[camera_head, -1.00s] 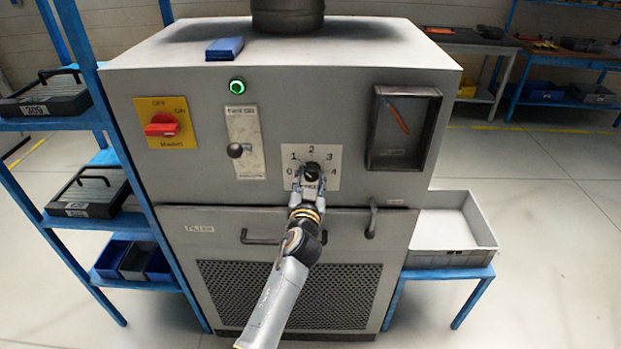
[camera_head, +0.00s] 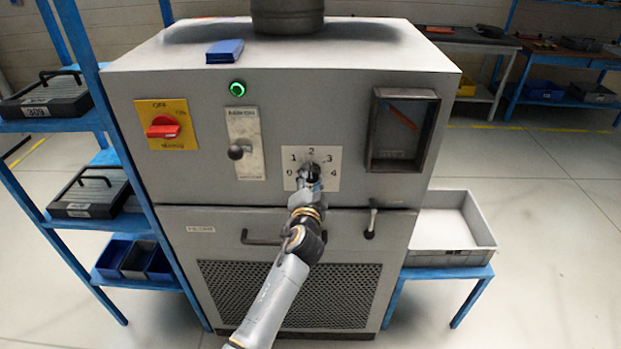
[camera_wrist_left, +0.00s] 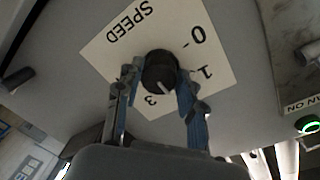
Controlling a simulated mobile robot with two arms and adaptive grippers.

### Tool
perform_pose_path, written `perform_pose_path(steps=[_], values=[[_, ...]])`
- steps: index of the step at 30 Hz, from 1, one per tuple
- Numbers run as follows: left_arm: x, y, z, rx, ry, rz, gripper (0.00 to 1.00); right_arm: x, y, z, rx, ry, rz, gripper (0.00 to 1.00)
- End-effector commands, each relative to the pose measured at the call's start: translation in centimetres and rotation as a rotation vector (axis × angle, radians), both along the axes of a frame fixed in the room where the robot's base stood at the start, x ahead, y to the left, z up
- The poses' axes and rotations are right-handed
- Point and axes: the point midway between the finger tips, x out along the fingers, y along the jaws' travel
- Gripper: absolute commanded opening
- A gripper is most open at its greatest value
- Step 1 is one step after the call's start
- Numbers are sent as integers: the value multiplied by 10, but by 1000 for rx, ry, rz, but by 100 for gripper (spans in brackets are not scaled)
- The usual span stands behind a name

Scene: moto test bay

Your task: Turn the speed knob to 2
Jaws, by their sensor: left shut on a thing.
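The dark round speed knob (camera_wrist_left: 158,69) sits on a pale square plate (camera_wrist_left: 108,50) marked SPEED, which appears turned over in the left wrist view. The plate also shows on the machine front in the head view (camera_head: 333,181), with numbers 0 to 4. My left gripper (camera_wrist_left: 158,83) is shut on the knob, one finger on each side; in the head view the gripper (camera_head: 310,178) covers part of it. The knob's white mark points down and slightly right in the wrist view, between the 3 and the 1. The 2 is hidden there by a finger. My right gripper is out of view.
On the panel are a red main switch (camera_head: 162,127), a lever with a ball (camera_head: 236,152), a lit green button (camera_head: 237,89) and a gauge window (camera_head: 402,130). A door handle (camera_head: 262,238) lies below. Blue shelves stand left; a grey tray (camera_head: 450,238) stands right.

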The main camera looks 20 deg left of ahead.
Motion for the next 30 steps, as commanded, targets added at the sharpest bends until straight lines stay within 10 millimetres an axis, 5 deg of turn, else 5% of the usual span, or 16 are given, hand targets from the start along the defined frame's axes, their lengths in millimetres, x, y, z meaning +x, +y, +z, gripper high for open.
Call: perform_pose_path(steps=[19, 20, 23, 30], values=[[0, 1, 1, 55, 15, 2, 7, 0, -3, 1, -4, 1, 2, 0], [0, 1, 1, 55, 15, 2, 40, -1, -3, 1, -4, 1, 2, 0], [0, 1, 1, 55, 15, 2, 61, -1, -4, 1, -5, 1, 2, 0], [0, 1, 1, 54, 15, 1, 61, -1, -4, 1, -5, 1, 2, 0]])
